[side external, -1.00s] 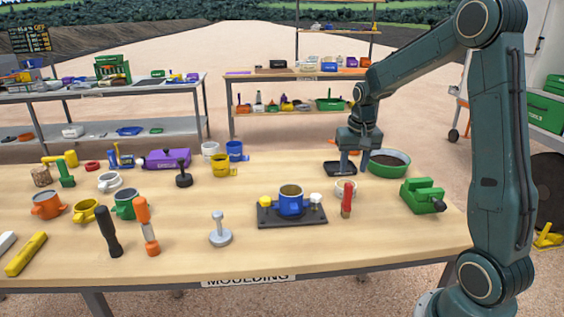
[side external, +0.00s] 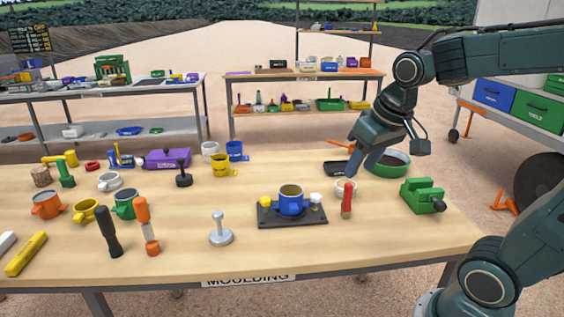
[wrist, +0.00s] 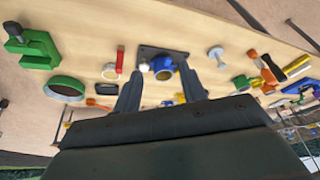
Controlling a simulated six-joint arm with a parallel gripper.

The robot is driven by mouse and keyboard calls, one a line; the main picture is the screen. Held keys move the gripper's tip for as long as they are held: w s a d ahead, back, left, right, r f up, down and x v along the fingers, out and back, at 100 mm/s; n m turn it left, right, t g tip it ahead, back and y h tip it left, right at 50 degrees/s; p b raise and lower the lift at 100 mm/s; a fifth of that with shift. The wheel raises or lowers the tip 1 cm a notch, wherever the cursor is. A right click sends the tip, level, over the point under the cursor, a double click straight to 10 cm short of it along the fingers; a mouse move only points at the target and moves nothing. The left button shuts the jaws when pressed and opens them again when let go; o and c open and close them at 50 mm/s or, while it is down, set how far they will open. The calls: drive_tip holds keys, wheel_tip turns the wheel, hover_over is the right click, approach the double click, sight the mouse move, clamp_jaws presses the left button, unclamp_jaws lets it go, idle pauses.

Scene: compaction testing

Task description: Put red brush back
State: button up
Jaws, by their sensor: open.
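A red-handled piece (side external: 347,202), which looks like the red brush, stands nearly upright at the front edge of a small white cup (side external: 342,186), right of the moulding plate. I cannot tell if it is in the cup or in front of it. Its bristles are not clear. It also shows in the wrist view (wrist: 120,58), beside the white cup (wrist: 109,73). My gripper (side external: 365,160) is tilted above the back right of the table, behind and above the red piece. In the wrist view its two fingers (wrist: 161,84) are apart with nothing held between them.
A blue mug (side external: 291,203) sits on a black plate (side external: 305,218) left of the red piece. A black tray (side external: 334,170), a green bowl (side external: 390,170) and a green vise (side external: 422,196) stand near my gripper. Several tools and cups fill the left. The front right is clear.

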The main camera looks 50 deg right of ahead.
drive_tip(key=s+a+n+t+y, duration=0.1)
drive_tip(key=s+a+n, duration=0.2)
drive_tip(key=s+a, duration=0.2)
drive_tip(key=s, duration=0.3)
drive_tip(key=shift+s+a+t, duration=0.15)
drive_tip(key=shift+a+t, duration=0.15)
drive_tip(key=shift+a, duration=0.05)
